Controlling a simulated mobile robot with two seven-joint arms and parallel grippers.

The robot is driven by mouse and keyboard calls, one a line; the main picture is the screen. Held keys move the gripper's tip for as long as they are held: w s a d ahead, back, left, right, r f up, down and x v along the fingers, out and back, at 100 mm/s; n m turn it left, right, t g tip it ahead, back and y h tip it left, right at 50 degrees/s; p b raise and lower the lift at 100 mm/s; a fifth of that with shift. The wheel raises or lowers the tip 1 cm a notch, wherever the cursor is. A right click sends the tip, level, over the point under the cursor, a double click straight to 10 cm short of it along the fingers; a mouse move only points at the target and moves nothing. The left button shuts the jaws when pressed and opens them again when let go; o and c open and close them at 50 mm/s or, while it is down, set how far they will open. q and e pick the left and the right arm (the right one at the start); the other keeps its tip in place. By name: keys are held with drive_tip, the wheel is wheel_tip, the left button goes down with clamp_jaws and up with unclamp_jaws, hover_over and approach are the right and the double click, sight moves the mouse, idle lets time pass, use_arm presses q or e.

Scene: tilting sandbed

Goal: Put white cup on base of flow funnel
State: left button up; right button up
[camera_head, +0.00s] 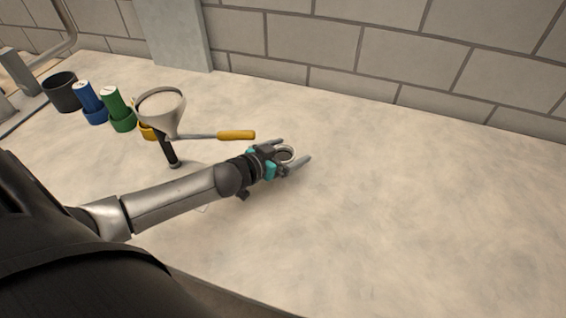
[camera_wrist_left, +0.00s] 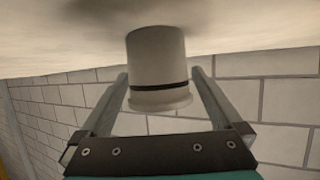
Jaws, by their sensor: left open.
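The white cup (camera_head: 286,154) stands on the pale worktop, mostly hidden by my left gripper (camera_head: 293,152). In the left wrist view the cup (camera_wrist_left: 156,60) is white with a dark band and sits between the two fingers, with the picture upside down. My left gripper is open, one finger on each side of the cup; I cannot tell whether they touch it. The flow funnel (camera_head: 160,108) is a pale cone above a dark post with a small base (camera_head: 174,165), left of the gripper. My right gripper is out of view.
A yellow-handled tool (camera_head: 236,135) shows between funnel and gripper. Behind the funnel stand green (camera_head: 117,105) and blue (camera_head: 89,100) containers and a black pot (camera_head: 63,92). A block wall (camera_head: 400,50) closes the back. The worktop right of the gripper is clear.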

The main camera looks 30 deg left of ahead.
use_arm(q)
drive_tip(key=shift+w+f, duration=0.15)
drive_tip(key=shift+w, duration=0.25)
drive_tip(key=shift+c, duration=0.2)
drive_tip(key=c, duration=1.4)
